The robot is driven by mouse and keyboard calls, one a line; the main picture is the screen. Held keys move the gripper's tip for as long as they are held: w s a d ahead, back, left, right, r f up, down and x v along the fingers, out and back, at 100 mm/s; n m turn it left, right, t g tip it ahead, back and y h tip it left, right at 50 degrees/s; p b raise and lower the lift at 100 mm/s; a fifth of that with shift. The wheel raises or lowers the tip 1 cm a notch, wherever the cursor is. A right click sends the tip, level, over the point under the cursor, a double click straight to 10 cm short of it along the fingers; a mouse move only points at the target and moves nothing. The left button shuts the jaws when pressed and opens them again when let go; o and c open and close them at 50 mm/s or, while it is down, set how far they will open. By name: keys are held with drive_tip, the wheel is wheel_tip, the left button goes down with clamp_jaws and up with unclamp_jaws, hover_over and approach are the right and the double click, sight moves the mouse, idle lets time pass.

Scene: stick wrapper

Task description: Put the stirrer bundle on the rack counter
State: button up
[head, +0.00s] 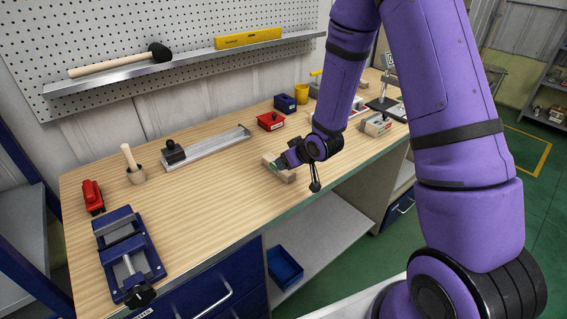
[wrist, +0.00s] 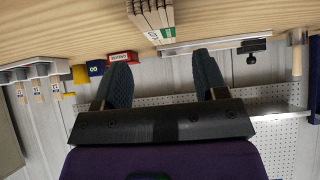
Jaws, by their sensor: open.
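The stirrer bundle, pale wooden sticks with a white and green band, lies on the workbench (head: 215,205) near its front edge. In the head view it (head: 285,175) is partly hidden by my gripper (head: 279,163). In the wrist view, the bundle (wrist: 152,14) is at the top centre, ahead of the gap between my fingertips (wrist: 163,66). My gripper is open, with nothing between the fingers. I cannot tell which surface is the rack counter; a grey shelf rack (head: 549,89) stands at the far right.
A red box (head: 271,121), a blue box (head: 285,103) and a yellow cup (head: 302,94) stand behind my gripper. The bench's middle front is clear.

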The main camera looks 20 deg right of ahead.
drive_tip(key=shift+v, duration=2.55)
